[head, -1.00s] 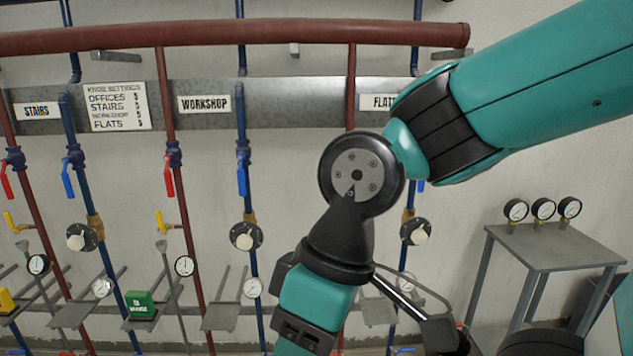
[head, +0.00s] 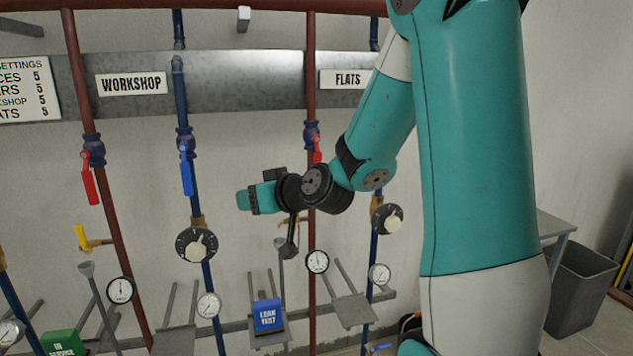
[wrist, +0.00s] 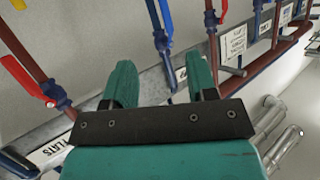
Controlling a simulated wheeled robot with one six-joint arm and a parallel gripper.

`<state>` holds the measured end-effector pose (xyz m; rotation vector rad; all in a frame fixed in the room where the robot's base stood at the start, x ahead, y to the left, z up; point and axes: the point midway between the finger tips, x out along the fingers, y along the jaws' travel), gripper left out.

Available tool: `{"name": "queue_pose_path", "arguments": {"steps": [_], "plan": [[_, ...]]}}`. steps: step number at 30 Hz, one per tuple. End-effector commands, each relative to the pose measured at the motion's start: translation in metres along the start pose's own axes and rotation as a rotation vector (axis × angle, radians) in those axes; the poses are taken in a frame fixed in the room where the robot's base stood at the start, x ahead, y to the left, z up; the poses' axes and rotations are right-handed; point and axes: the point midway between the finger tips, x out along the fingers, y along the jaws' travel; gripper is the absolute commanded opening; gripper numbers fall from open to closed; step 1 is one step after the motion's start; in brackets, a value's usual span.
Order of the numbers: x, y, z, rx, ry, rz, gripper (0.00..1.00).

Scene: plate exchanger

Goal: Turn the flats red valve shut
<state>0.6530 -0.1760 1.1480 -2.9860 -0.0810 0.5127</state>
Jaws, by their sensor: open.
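The flats red valve (head: 317,148) is on the red pipe under the FLATS sign (head: 348,79). Its red handle hangs downward, and my arm hides its lower end. In the wrist view, which is roughly upside down, its red handle (wrist: 25,80) and blue body lie left of my fingers, with the handle roughly along the pipe. My gripper (head: 244,200) points left, between the workshop blue valve and the flats red pipe. In the wrist view its two teal fingers (wrist: 163,82) are apart with nothing between them. The gripper is clear of the flats red handle.
The workshop blue valve (head: 187,170) and workshop red valve (head: 90,180) hang left of my gripper. Dials (head: 197,245), gauges and brackets line the wall below. A blue LEAK TEST box (head: 267,314) stands on a bracket. A grey bin (head: 580,290) is at right.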

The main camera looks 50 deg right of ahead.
Motion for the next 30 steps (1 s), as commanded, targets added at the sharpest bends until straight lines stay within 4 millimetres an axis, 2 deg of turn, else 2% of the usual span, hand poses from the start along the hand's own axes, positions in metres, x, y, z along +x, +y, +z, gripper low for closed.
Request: {"name": "queue_pose_path", "arguments": {"steps": [1,3,6,9,12,16,30], "plan": [[0.003,0.05,0.011,0.014,0.082,0.125,0.52],[-0.005,0.102,0.011,0.012,0.186,0.276,0.52],[-0.023,0.156,0.013,0.001,0.285,0.449,0.52],[-0.037,0.186,0.016,-0.009,0.338,0.554,0.52],[-0.042,0.199,0.013,-0.014,0.358,0.597,0.52],[-0.034,0.207,0.004,-0.015,0.361,0.6,0.52],[0.033,0.253,-0.029,-0.017,0.36,0.596,0.52]]}}
